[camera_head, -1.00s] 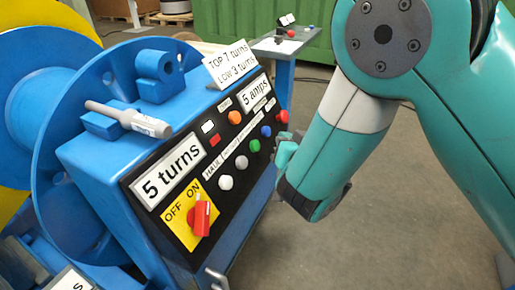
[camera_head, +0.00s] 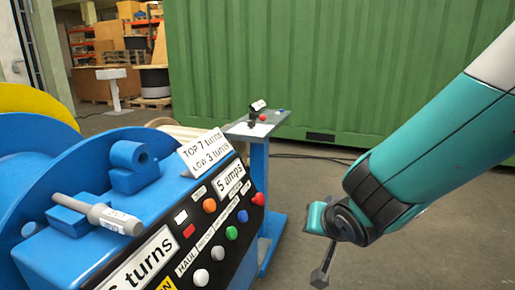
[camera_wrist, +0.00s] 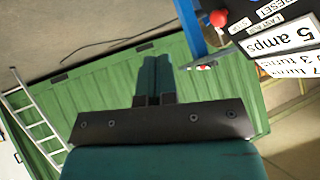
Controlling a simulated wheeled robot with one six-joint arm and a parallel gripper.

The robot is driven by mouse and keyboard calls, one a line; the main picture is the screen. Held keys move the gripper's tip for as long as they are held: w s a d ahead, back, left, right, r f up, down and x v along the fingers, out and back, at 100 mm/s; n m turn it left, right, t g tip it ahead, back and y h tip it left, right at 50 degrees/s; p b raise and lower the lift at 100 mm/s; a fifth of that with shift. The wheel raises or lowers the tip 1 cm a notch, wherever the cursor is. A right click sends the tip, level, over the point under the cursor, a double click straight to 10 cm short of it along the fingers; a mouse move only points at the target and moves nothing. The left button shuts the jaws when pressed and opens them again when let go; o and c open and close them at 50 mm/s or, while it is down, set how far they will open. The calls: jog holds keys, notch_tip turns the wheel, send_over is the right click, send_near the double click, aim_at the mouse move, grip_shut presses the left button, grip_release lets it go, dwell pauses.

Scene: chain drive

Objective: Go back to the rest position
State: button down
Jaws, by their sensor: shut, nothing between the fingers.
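My gripper (camera_wrist: 154,65) shows in the wrist view as two teal fingers lying together beyond a dark bracket, shut and empty. In the head view my teal arm comes in from the right, and its wrist end hangs in the air to the right of the blue machine (camera_head: 75,262). My gripper is clear of the control panel (camera_head: 218,250) and touches nothing that I can see. The fingers are hard to make out in the head view.
A grey-topped blue stand (camera_head: 258,175) with a red button stands behind the panel. A green container (camera_head: 330,75) closes off the back. A grey-handled tool (camera_head: 95,212) lies on the machine. Open floor (camera_head: 440,245) surrounds my arm on the right.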

jog(key=s+d+r+n+g+y, duration=0.15)
jog(key=s+r+n+g, duration=0.25)
jog(key=s, duration=0.7)
jog(key=s+d+r+n+g+y, duration=0.15)
jog(key=s+r+n+g, duration=0.3)
jog(key=s, duration=0.75)
notch_tip(320, 180, up, 22)
jog(key=a+p, duration=0.1)
jog(key=p, duration=2)
jog(key=shift+s+f+g+p, duration=0.2)
jog(key=shift+f+g+p, duration=0.05)
jog(key=shift+g+p, duration=0.1)
jog(key=shift+n, duration=0.25)
jog(key=shift+a, duration=0.1)
